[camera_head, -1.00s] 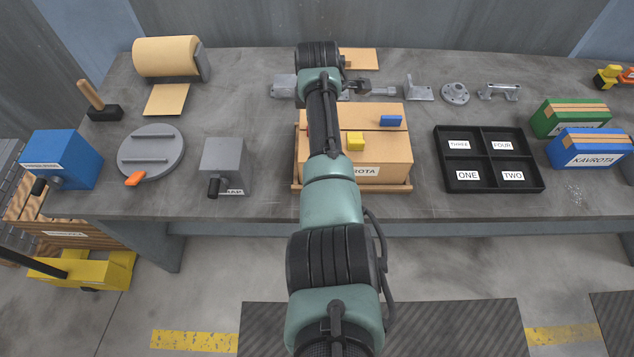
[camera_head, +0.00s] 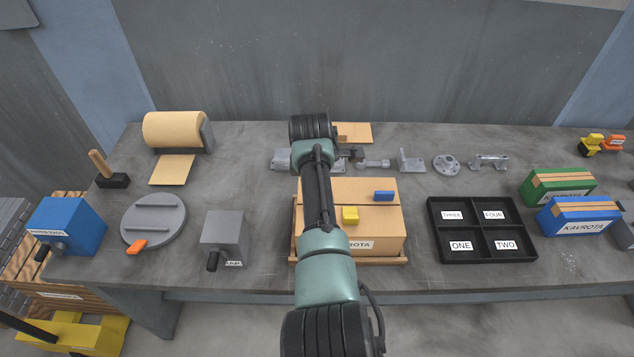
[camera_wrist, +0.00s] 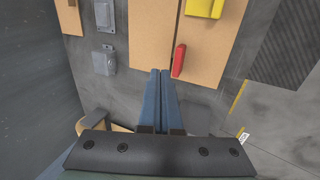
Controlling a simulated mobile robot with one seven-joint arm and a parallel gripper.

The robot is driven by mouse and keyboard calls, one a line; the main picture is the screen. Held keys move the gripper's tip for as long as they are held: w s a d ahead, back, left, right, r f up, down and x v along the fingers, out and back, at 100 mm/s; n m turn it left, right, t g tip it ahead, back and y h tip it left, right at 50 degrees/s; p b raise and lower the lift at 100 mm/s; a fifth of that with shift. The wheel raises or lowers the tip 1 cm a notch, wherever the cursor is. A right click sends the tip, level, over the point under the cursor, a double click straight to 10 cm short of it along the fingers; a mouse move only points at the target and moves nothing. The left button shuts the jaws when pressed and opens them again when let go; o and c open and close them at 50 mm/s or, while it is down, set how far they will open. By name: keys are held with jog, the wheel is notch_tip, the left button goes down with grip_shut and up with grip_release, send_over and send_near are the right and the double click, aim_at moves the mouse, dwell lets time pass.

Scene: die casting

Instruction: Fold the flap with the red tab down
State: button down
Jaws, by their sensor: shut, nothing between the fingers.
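The tan cardboard box (camera_head: 380,222) sits on a shallow tan tray (camera_head: 395,260) in front of me, its top panels meeting at a seam. A yellow tab (camera_head: 350,215) and a blue tab (camera_head: 383,196) show on top. My arm covers the box's left part in the head view. The red tab (camera_wrist: 179,60) shows in the wrist view near the seam, with the yellow tab (camera_wrist: 205,8) above it. My gripper (camera_wrist: 160,72) is shut and empty, its bluish fingertips just left of the red tab, near the box's lower edge. Whether they touch it cannot be told.
Grey castings (camera_head: 446,164) stand in a row behind the box. A black four-compartment tray (camera_head: 433,250) and green (camera_head: 535,190) and blue (camera_head: 560,215) boxes are to the right. A grey block (camera_head: 222,235) and a round grey lid (camera_head: 150,222) are to the left.

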notch_tip(320, 180, up, 12)
jog(key=b, duration=0.1)
